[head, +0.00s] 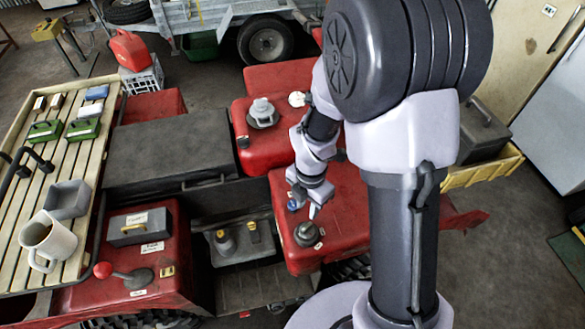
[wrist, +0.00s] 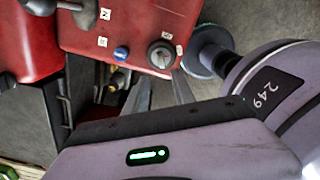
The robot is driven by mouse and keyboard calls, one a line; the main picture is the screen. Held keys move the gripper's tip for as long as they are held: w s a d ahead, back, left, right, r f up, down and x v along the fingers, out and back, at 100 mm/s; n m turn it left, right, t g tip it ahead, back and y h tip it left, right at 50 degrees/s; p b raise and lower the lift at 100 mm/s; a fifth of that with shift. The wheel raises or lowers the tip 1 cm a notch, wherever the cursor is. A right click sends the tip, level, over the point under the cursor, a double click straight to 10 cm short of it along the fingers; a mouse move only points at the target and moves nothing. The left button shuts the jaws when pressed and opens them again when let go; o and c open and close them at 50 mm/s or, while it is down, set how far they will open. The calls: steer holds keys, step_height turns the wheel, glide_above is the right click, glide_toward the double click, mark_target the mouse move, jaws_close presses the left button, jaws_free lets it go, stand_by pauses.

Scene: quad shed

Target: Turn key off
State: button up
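A dark round switch with a raised centre (head: 307,234) sits on the near corner of the red body panel (head: 345,190). In the wrist view the switch (wrist: 161,54) shows a lighter grip piece across its middle, which I take for the key; its exact angle is hard to read. Small white labels lie beside it. My gripper (head: 315,208) is just above and behind the switch in the head view. In the wrist view my gripper (wrist: 162,92) shows two grey fingers spread apart, with nothing between them, pointing towards the switch. They appear clear of it.
A blue button (wrist: 121,53) sits close beside the switch. A grey cap (head: 262,112) stands on the farther red panel. A red-knobbed lever (head: 103,270) is at left. A slatted rack (head: 83,165) carries a mug (head: 47,241) and boxes. An open grey bay (head: 240,245) adjoins the panel.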

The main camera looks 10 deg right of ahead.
mark_target(308, 225)
steer(key=f+b, duration=0.6)
steer(key=f, duration=0.1)
steer(key=f+b, duration=0.3)
steer(key=f, duration=0.1)
steer(key=shift+s+d, duration=0.1)
steer(key=shift+d, duration=0.15)
steer(key=shift+r, duration=0.1)
jaws_close()
stand_by(0.8)
